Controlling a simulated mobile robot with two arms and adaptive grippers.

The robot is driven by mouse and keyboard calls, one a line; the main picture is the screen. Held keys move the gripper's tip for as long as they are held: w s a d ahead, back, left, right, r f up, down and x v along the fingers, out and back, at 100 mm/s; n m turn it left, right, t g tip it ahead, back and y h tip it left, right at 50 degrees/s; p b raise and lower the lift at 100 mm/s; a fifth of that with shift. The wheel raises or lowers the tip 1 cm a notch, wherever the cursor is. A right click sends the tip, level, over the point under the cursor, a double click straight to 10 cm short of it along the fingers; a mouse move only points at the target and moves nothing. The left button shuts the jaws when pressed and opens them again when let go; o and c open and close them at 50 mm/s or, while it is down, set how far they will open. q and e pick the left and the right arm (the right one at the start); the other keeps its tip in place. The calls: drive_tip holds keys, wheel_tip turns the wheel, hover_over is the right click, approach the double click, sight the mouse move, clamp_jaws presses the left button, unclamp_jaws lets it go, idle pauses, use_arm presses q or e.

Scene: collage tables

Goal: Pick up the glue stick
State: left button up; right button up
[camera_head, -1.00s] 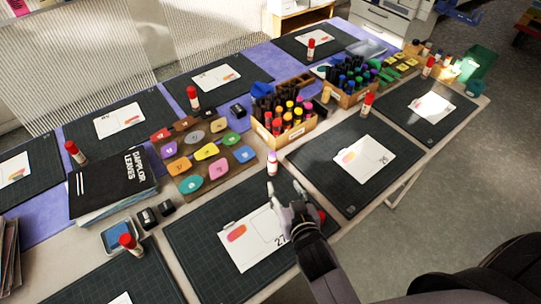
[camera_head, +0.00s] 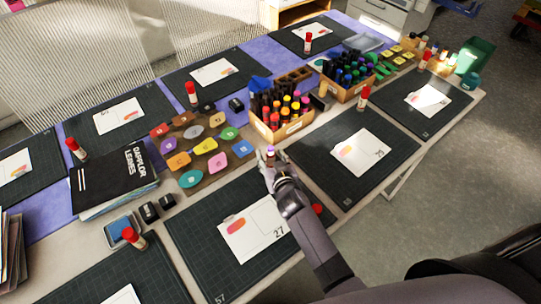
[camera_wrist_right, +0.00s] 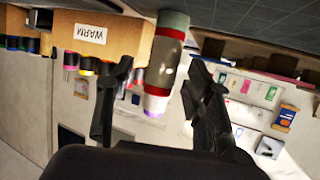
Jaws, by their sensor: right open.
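A glue stick (camera_head: 270,152) with a pale purple top stands just beyond the far edge of the front dark mat, near the marker box. My right gripper (camera_head: 268,167) is around it from the near side, hiding most of its lower part. In the right wrist view the glue stick (camera_wrist_right: 163,62), with red and white bands, lies between the two open fingers of the right gripper (camera_wrist_right: 160,72). Gaps show on both sides, so neither finger clearly touches it. My left gripper is out of view.
A box of markers (camera_head: 282,127) labelled WARM in the wrist view stands close behind the stick. A palette board (camera_head: 216,165) lies to the left. A red-capped glue stick (camera_head: 363,93) and several others stand around the table. The mat with card 27 (camera_head: 252,232) lies below my arm.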

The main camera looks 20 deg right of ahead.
drive_tip(key=shift+w+f, duration=0.25)
drive_tip(key=shift+w, duration=0.35)
drive_tip(key=shift+c, duration=0.2)
clamp_jaws()
